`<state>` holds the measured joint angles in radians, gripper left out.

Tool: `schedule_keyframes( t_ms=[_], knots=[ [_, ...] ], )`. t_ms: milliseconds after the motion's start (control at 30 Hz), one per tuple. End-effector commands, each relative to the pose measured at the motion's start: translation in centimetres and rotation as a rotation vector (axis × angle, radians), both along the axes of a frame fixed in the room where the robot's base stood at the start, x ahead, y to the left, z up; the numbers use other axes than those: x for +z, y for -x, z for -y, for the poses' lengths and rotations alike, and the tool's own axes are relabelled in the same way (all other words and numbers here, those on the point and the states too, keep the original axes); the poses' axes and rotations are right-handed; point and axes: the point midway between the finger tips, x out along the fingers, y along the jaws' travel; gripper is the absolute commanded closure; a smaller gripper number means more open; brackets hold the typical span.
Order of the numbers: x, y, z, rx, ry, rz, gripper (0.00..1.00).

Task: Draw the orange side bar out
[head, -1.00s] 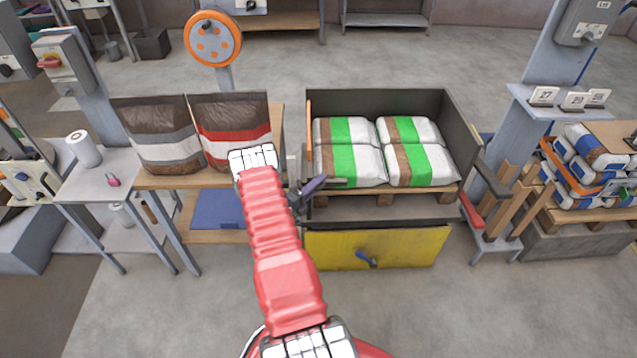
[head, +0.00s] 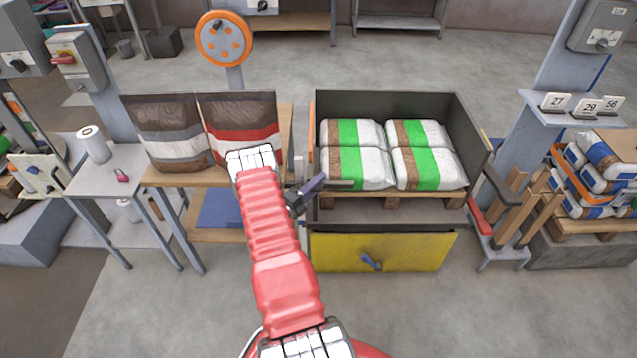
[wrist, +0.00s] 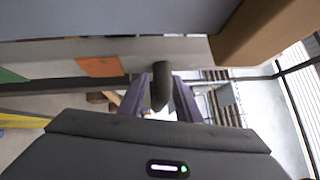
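The orange side bar (head: 311,152) stands upright at the left side of the dark pallet box (head: 390,103); my gripper hides part of it in the head view. An orange patch (wrist: 103,67) shows left of the fingers in the wrist view; I cannot tell if it is the same bar. My gripper (head: 314,187) is at the box's left front corner. In the wrist view its two purple fingers (wrist: 160,92) stand apart, either side of a dark round peg (wrist: 161,82). Narrow gaps seem to show beside the peg; contact is unclear.
White, green and brown bags (head: 350,165) lie in the box. A yellow panel (head: 415,250) with a blue handle is below. Two large bags (head: 240,125) stand on the table at left. A post with number tags (head: 557,103) is at right. Floor in front is clear.

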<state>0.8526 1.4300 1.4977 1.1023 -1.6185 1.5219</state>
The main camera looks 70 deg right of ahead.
Motion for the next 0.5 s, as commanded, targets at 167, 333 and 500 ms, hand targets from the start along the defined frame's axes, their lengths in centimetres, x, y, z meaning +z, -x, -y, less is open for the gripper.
schedule_keyframes(
  t_ms=[167,333,500],
  knots=[
    [-0.2,-0.1,-0.3,0.0,-0.004,-0.001,0.69],
    [-0.5,-0.8,-1.7,0.002,-0.004,-0.002,0.69],
    [-0.9,-1.8,-4.2,0.002,-0.004,-0.002,0.69]
  ],
)
